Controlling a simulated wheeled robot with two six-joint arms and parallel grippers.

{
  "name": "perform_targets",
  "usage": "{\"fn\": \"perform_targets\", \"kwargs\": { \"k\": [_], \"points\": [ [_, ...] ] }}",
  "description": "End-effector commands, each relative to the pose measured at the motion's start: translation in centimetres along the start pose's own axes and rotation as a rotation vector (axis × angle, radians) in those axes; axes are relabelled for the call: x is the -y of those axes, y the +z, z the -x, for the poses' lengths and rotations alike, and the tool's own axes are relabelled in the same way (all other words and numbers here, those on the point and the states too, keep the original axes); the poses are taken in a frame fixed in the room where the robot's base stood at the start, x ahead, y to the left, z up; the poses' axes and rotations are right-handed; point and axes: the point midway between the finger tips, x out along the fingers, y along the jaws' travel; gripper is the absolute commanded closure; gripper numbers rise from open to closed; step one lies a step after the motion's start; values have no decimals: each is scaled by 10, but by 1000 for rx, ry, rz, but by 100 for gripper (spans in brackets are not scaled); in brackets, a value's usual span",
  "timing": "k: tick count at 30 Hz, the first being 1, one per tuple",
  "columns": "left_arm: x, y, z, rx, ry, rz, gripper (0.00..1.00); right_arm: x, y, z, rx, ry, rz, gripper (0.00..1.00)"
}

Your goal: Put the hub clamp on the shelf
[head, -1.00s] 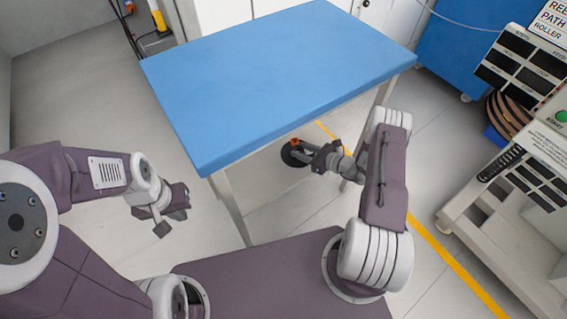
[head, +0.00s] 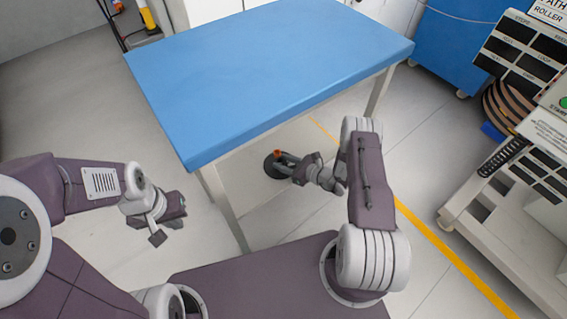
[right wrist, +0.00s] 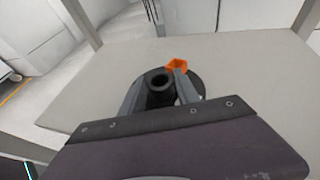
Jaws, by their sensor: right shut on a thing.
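The hub clamp (head: 272,167) is a black disc with a hollow centre post and an orange knob. It also shows in the right wrist view (right wrist: 160,80). My right gripper (head: 298,170) is shut on it and holds it below the front edge of the blue tabletop. In the right wrist view a pale grey shelf (right wrist: 235,60) spreads behind and under the clamp, between the table legs. I cannot tell whether the clamp touches it. My left gripper (head: 167,231) is empty, its fingers apart, left of the table.
The blue tabletop (head: 270,70) is bare and lies above the clamp. A near table leg (head: 222,208) stands left of the clamp. A machine on a white frame (head: 480,215) stands at the right, and a blue cabinet (head: 460,45) at the back right.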

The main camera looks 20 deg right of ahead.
Motion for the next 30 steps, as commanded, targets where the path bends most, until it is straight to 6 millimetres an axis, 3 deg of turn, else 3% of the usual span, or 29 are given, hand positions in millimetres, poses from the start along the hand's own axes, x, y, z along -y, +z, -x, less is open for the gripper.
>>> {"fn": "perform_targets", "kwargs": {
  "k": [1,3,14,17,24,30],
  "points": [
    [0,0,-1,0,0,0,100,0,-1,0,0,0,0,57],
    [0,0,-1,0,0,0,100,0,-1,0,0,0,0,41],
    [0,0,4,0,0,0,100,0,4,2,0,0,0,41],
    [0,-1,11,0,0,0,100,1,4,16,-2,-4,-3,41],
    [-1,-4,36,0,0,0,100,2,6,76,-1,-7,-6,41],
    [-1,-5,46,0,0,0,100,1,4,112,0,-3,-2,41]
  ]
}}
